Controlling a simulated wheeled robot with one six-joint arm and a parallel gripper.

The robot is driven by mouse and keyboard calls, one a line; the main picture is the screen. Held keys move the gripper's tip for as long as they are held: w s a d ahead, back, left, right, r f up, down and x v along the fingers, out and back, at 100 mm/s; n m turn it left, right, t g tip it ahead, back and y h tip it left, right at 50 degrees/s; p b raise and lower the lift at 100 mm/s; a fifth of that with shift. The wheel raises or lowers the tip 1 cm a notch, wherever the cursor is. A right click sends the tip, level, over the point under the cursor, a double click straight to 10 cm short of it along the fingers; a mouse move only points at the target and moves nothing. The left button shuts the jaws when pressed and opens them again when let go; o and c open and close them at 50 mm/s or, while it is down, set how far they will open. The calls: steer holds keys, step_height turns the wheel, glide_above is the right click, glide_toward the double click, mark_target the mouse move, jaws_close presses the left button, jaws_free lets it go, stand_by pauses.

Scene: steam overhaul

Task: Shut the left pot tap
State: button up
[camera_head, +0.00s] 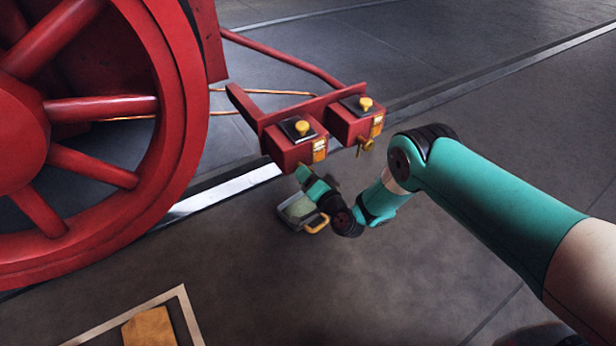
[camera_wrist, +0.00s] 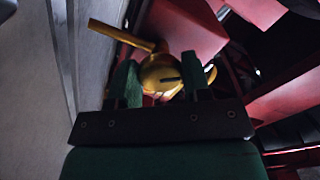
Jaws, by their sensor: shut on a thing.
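The left pot (camera_head: 287,150) is a red box with a brass knob on its dark lid, on a red bracket beside the big wheel. My gripper (camera_head: 306,176) is just below its front and hides its tap in the head view. In the wrist view my gripper (camera_wrist: 163,82) is shut on the brass left pot tap (camera_wrist: 160,72), one green finger on each side. The tap's handle (camera_wrist: 118,35) sticks out past the fingers toward the upper left. The right pot (camera_head: 347,124) has a similar brass tap (camera_head: 366,144), apart from my gripper.
A grey can with a yellow handle (camera_head: 297,212) is on the floor below my gripper. The red spoked wheel (camera_head: 165,130) fills the left. A pale-edged tray (camera_head: 190,318) with a yellow block (camera_head: 149,328) lies at bottom left. Open floor lies in front.

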steer(key=shift+s+m+b, duration=0.1)
steer(key=shift+m+b, duration=0.65)
steer(key=shift+m, duration=2.85)
steer(key=o, duration=0.9)
